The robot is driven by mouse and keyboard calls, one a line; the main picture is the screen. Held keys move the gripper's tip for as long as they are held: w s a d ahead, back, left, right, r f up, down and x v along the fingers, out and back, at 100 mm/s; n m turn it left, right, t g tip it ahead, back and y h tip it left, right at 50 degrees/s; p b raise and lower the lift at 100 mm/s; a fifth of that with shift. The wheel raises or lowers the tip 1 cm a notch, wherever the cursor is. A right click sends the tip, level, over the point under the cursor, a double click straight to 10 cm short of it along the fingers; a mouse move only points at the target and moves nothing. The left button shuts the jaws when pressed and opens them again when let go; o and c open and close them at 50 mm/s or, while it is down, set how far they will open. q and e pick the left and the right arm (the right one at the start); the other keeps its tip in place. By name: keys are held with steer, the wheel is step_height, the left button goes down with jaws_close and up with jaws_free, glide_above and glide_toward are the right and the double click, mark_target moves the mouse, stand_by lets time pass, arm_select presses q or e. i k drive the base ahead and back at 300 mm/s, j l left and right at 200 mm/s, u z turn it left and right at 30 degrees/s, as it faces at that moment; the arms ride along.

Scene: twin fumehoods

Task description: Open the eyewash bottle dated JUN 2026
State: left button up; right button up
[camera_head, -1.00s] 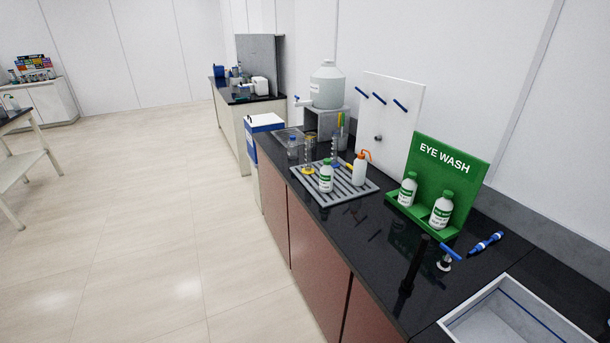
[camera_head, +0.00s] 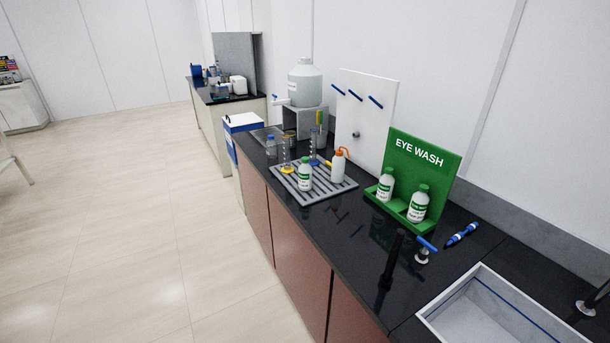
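Two white eyewash bottles with green caps stand in the green EYE WASH holder (camera_head: 425,160) on the black counter: a left one (camera_head: 385,186) and a right one (camera_head: 418,204). A third white bottle with a green cap and green label (camera_head: 305,174) stands upright on the grey slatted drying rack (camera_head: 328,191). All their caps are on. The dates on the labels are too small to read. Neither of my grippers shows in the head view.
A white wash bottle with an orange spout (camera_head: 339,166) stands on the rack near glass cylinders. A black post, a blue-handled tap (camera_head: 426,244), a blue marker-like object (camera_head: 461,235) and a sink (camera_head: 480,306) lie nearer. The floor at left is clear.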

mark_target(305, 170)
steer(key=i+j+z, duration=0.4)
steer(key=j, duration=0.15)
steer(key=i+j+z, duration=0.25)
steer(key=j+z, duration=0.15)
steer(key=j, duration=0.25)
steer(key=i+j+z, duration=0.15)
steer(key=j+z, duration=0.25)
steer(key=j, duration=0.3)
steer(key=i+j+z, duration=0.1)
steer(key=j+z, duration=0.3)
steer(key=j, duration=0.35)
steer(key=j+z, duration=0.4)
steer(key=j, duration=0.4)
steer(key=k+l, duration=0.05)
